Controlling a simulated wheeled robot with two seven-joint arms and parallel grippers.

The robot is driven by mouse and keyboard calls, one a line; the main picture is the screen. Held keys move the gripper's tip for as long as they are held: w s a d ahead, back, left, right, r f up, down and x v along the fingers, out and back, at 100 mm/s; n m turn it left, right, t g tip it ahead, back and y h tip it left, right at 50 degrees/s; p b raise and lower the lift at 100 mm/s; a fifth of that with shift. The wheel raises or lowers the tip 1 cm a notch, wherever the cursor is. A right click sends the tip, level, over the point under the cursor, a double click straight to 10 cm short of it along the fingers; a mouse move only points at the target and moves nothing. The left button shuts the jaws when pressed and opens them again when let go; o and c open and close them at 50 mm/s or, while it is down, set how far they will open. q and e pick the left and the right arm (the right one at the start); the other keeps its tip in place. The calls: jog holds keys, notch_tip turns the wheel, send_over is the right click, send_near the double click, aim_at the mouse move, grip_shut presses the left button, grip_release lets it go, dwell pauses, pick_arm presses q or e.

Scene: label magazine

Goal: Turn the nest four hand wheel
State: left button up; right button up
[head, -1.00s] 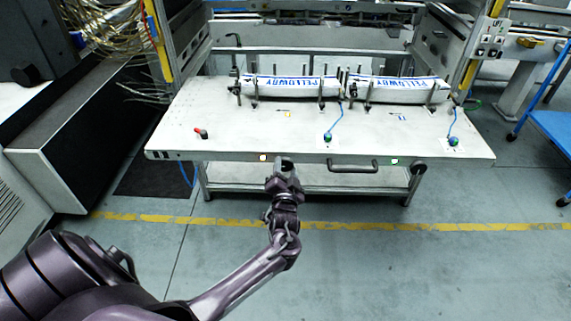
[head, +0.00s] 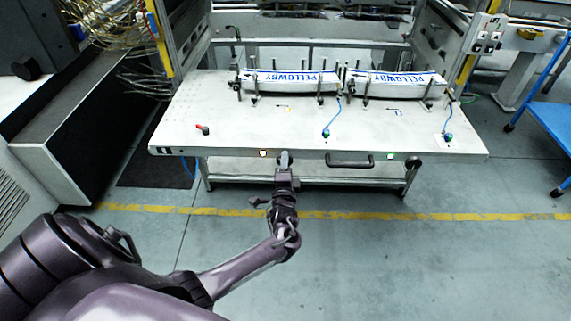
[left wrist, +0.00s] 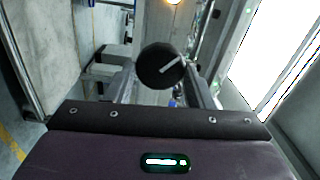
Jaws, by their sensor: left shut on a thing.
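The held hand wheel is a round black knob with a white pointer line in the left wrist view (left wrist: 161,66), where the line slants up to the right. My left gripper (head: 284,161) is at the table's front edge, just right of an orange light, and is shut on this wheel. In the head view the gripper hides most of the wheel. Another black hand wheel (head: 415,161) sits on the front edge at the right, beside a green light. My right gripper is not in view.
The white table (head: 225,125) carries two label stacks (head: 292,81) (head: 398,84) between upright posts. A red-tipped lever (head: 202,129), blue-cabled knobs (head: 326,133) and a front handle (head: 350,160) are near. Floor before the table is clear.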

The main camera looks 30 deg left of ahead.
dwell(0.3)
pick_arm(q)
jog(key=o, duration=1)
jog(key=shift+c, duration=0.2)
jog(key=v, duration=0.7)
jog(key=shift+s+d, duration=0.25)
jog(key=shift+s, duration=0.05)
